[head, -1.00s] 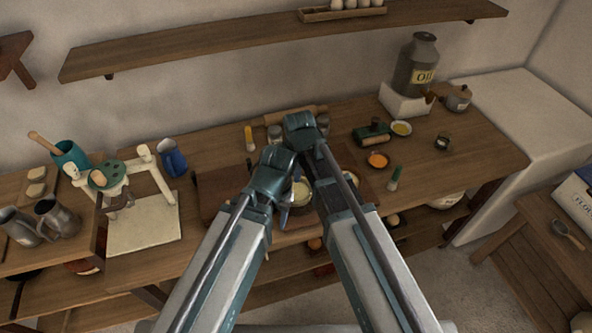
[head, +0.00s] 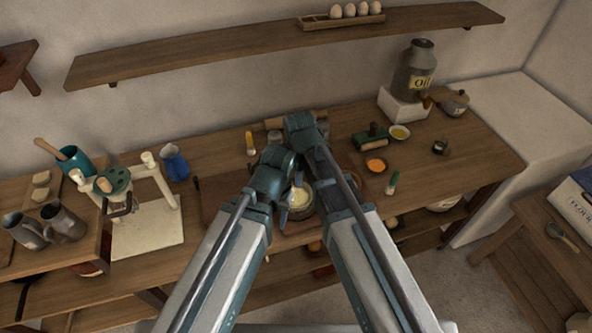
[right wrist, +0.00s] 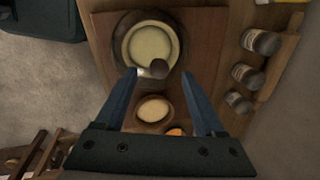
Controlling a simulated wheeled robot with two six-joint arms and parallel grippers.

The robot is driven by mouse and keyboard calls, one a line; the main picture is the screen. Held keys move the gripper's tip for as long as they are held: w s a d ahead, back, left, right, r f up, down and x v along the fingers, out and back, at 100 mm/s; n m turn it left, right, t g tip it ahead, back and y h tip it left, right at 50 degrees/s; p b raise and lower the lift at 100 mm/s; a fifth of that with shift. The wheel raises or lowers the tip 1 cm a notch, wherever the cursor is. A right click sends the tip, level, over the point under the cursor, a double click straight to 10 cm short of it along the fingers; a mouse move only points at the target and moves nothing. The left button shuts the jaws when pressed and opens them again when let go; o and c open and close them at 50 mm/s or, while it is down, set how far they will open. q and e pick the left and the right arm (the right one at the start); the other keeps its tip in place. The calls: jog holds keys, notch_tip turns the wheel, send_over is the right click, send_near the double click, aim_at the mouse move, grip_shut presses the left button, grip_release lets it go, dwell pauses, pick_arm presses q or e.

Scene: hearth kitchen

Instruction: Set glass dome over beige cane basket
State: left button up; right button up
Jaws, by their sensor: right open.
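In the right wrist view, my right gripper (right wrist: 160,73) is open, its fingertips either side of a small dark round knob (right wrist: 159,68). The knob lies in front of a large round pale object (right wrist: 148,42) with a cream middle on a brown board. Clear glass is hard to make out, so I cannot tell whether knob and round object belong to the dome. A smaller round cream-topped dish (right wrist: 153,108) is nearer the gripper. In the head view, a round pale-topped container (head: 301,209) shows between my arms, partly hidden; I cannot confirm it is the basket. My left gripper (head: 284,216) points down beside it, jaws unclear.
Several jars (right wrist: 249,77) stand beside the board. A white stand (head: 148,232) and a blue jug (head: 174,163) are left. A shelf (head: 200,55) runs above.

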notch_tip(320, 180, up, 11)
jog(key=s+p, duration=0.2)
jog(key=p, duration=0.7)
jog(key=shift+d+f, duration=0.2)
jog(key=s+d+n+g, duration=0.1)
jog(key=s+d+n, duration=0.3)
jog(key=d+n, duration=0.4)
jog(key=s+d+n, duration=0.4)
jog(key=d+n, duration=0.4)
jog(key=d, duration=0.1)
jog(key=s+a+f+n+g+h+b, duration=0.1)
jog(key=s+a+f+n+b, duration=0.2)
jog(key=a+f+b, duration=0.8)
notch_tip(320, 180, down, 3)
jog(key=s+b, duration=0.2)
jog(key=shift+s+a+n+h, duration=0.2)
jog(key=shift+s+n+h, duration=0.1)
jog(key=shift+s+n, duration=0.1)
jog(key=shift+w+r, duration=0.1)
